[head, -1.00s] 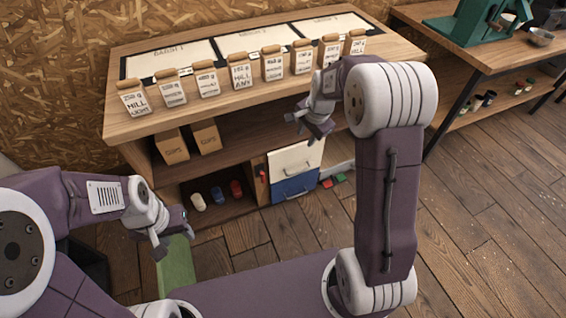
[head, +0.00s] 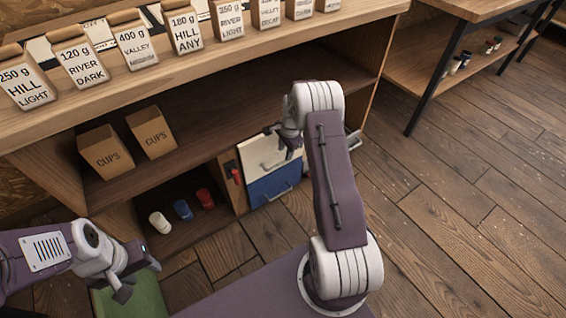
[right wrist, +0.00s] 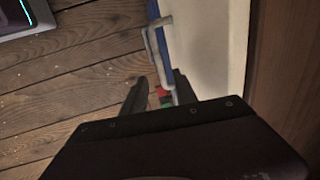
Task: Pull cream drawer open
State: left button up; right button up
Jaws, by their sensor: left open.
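The cream drawer (head: 256,151) sits above the blue drawer (head: 272,187) at the lower right of the wooden shelf unit. It looks shut, with a pale bar handle partly seen on its front. My right gripper (head: 283,144) is just in front of the cream drawer and hides part of it. In the right wrist view its two fingers (right wrist: 160,80) are apart, beside the cream front (right wrist: 208,45), with a pale handle (right wrist: 152,50) near the fingertips. I cannot tell whether they touch the handle. My left gripper (head: 138,277) is open and empty at the lower left.
A red item (head: 234,174) is at the wood left of the drawers. White, blue and red cylinders (head: 183,210) lie in the lower compartment. Two CUPS boxes (head: 152,132) stand on the shelf, and labelled bags (head: 185,30) on the top. Floor at right is clear.

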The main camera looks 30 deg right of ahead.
aim_at(283, 162)
jog(key=f+b, duration=0.1)
jog(key=f, duration=0.2)
jog(key=w+f+b, duration=0.1)
jog(key=f+b, duration=0.1)
jog(key=f, duration=0.1)
jog(key=shift+w+f, duration=0.15)
jog(key=shift+f, duration=0.15)
grip_shut()
dwell(0.9)
